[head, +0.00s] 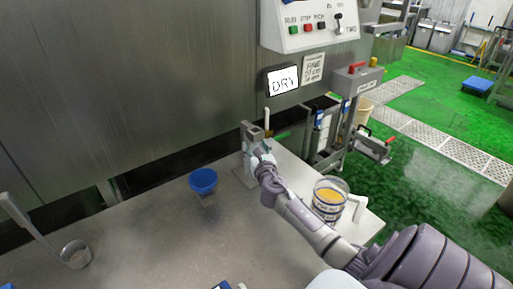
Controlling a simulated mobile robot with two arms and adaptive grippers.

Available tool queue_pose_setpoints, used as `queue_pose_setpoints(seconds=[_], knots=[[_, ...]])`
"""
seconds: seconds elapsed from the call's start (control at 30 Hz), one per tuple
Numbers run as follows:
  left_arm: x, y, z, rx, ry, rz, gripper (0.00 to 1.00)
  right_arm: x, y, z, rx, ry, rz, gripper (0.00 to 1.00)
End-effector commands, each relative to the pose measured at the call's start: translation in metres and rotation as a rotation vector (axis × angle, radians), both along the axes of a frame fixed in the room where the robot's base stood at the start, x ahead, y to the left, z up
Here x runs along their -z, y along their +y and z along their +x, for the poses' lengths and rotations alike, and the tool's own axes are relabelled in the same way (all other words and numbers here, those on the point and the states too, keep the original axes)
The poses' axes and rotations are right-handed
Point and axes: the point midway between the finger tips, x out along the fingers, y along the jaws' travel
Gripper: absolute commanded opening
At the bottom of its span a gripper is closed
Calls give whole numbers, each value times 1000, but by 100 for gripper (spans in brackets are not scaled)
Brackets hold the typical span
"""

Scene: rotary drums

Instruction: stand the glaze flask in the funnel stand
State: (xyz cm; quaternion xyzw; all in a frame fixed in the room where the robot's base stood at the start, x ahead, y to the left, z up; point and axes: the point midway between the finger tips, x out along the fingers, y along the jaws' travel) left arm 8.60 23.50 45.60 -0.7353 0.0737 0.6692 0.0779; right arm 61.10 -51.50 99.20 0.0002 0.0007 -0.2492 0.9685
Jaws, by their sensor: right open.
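A blue cup-shaped funnel (203,178) sits upright on a small grey base at the middle of the steel table; I take this to be the funnel stand. My right gripper (254,146) is open at the table's back edge, to the right of the blue funnel and apart from it. It is beside a grey metal bracket (243,170), with a thin white upright piece just behind. Whether it touches either is too small to tell. I cannot clearly make out the glaze flask. My left gripper is not in view.
A clear jug of yellow liquid (329,200) stands right of my right forearm. A long-handled metal scoop (76,254) lies at the table's left. A blue object (222,285) is cut off at the bottom. The table (150,240) is bare left of centre.

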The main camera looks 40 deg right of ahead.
Motion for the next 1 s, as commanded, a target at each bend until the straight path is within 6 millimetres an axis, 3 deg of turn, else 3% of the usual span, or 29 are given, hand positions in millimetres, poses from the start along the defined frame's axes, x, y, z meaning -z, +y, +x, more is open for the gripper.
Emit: queue_pose_setpoints(seconds=[0.17,0.63,1.0], knots=[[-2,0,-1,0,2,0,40,-2,7,-11,-2,2,-1,60],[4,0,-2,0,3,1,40,-1,51,-92,-1,1,0,60],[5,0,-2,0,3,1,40,-3,58,-106,0,-1,0,60]])
